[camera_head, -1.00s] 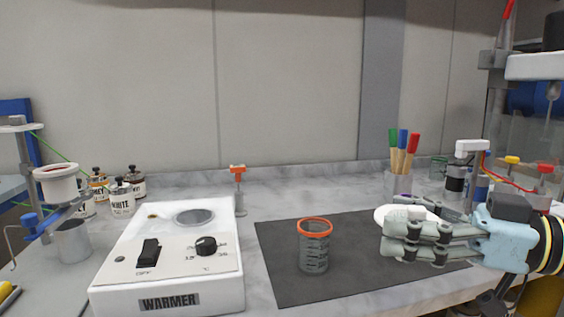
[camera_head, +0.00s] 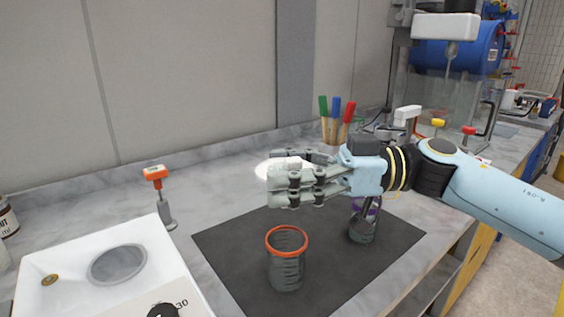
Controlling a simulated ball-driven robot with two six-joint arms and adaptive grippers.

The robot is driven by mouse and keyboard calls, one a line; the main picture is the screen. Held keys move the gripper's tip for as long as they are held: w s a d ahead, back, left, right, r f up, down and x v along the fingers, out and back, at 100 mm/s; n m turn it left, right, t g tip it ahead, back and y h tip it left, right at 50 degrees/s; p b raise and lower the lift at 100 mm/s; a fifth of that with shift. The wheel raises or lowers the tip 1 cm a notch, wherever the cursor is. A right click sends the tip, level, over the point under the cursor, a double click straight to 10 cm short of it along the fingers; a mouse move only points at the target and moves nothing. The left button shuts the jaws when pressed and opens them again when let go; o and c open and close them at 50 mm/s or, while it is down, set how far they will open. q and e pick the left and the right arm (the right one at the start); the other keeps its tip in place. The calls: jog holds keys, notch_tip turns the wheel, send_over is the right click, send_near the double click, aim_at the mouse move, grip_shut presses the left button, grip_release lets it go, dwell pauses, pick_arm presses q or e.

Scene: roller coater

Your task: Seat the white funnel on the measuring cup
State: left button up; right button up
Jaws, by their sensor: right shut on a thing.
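The measuring cup (camera_head: 286,270), clear grey with an orange rim, stands upright on the dark mat in the lower middle of the head view. The white funnel (camera_head: 267,168) shows as a pale rounded shape behind my right gripper's fingers, which hide most of it. My right gripper (camera_head: 282,186) is shut on the funnel and holds it above and, in the picture, behind the cup, clear of its rim. The funnel's spout cannot be seen. My left gripper is not in view.
A second clear cup with a purple rim (camera_head: 362,228) stands on the mat (camera_head: 335,275) below my right wrist. The white warmer (camera_head: 60,270) is at lower left, with an orange-topped stand (camera_head: 157,185) beside it. Brushes with coloured tips (camera_head: 336,118) stand at the back.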

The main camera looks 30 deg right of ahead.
jog(key=shift+s, duration=0.25)
jog(key=shift+w, duration=0.1)
jog(key=shift+r+p, duration=0.1)
jog(key=shift+p, duration=0.2)
notch_tip(320, 180, down, 3)
jog(key=shift+r+b, duration=0.1)
jog(key=shift+b, duration=0.6)
jog(key=shift+f+b, duration=0.45)
jog(key=shift+f, duration=0.6)
pick_arm(q)
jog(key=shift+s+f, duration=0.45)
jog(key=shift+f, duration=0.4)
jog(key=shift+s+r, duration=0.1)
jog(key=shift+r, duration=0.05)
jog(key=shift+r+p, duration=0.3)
jog(key=shift+p, duration=0.15)
pick_arm(e)
jog(key=shift+f, duration=0.35)
